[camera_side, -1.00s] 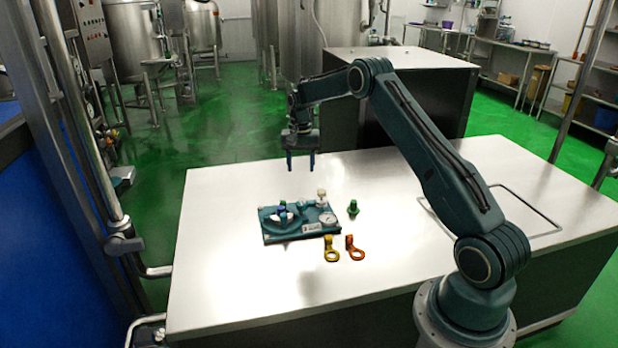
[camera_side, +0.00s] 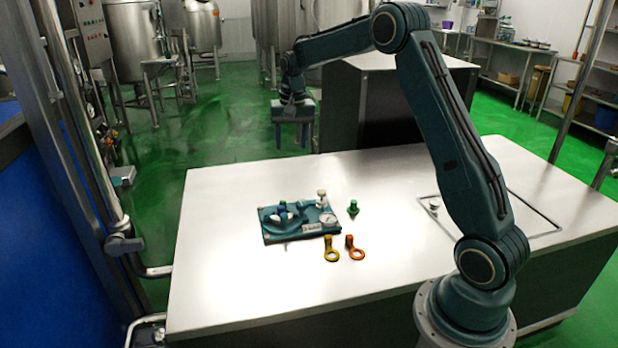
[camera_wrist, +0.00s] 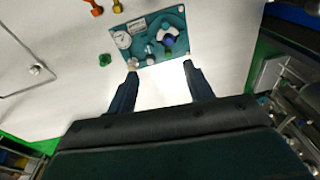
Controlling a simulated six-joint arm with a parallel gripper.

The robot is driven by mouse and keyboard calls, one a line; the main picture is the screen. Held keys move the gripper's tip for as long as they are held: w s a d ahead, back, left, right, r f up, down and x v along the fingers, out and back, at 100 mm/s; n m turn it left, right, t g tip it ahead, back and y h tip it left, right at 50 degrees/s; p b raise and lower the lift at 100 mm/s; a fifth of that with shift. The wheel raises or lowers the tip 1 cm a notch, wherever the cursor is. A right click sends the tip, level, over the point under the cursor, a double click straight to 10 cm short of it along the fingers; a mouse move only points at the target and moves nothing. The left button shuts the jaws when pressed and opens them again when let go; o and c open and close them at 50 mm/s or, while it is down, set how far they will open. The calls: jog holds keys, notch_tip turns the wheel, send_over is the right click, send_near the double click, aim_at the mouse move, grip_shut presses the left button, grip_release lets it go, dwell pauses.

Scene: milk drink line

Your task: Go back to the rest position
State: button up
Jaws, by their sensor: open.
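My gripper (camera_side: 292,136) hangs open and empty in the air above the far side of the table in the side view. In the wrist view its two fingers (camera_wrist: 158,75) stand apart with nothing between them. The teal fixture plate (camera_side: 290,236) lies on the table in front of and below the gripper. It carries a round gauge (camera_side: 328,218), a white-topped fitting (camera_side: 321,196) and a blue-and-white part (camera_side: 282,213). The plate also shows in the wrist view (camera_wrist: 137,28), beyond the fingertips.
A green part (camera_side: 353,207) stands right of the plate. A yellow ring-ended piece (camera_side: 331,250) and an orange one (camera_side: 355,250) lie in front of it. A small knob (camera_side: 434,204) sits by a square outline at the table's right. The table's (camera_side: 225,290) front left is clear.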

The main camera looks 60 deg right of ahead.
jog(key=s+a+r+n+t, duration=0.2)
jog(key=s+a+r+n, duration=0.3)
jog(key=s+a+r, duration=0.85)
jog(key=s+a+f+n, duration=0.1)
jog(key=s+a, duration=0.1)
jog(key=s, duration=0.4)
jog(key=s+a+f+n+t, duration=0.1)
jog(key=s+a+n, duration=0.1)
jog(key=s, duration=0.4)
jog(key=s+a+f+n+t, duration=0.1)
jog(key=s+a, duration=0.3)
jog(key=s, duration=0.3)
jog(key=shift+a+f+n, duration=0.15)
jog(key=shift+f+n, duration=0.15)
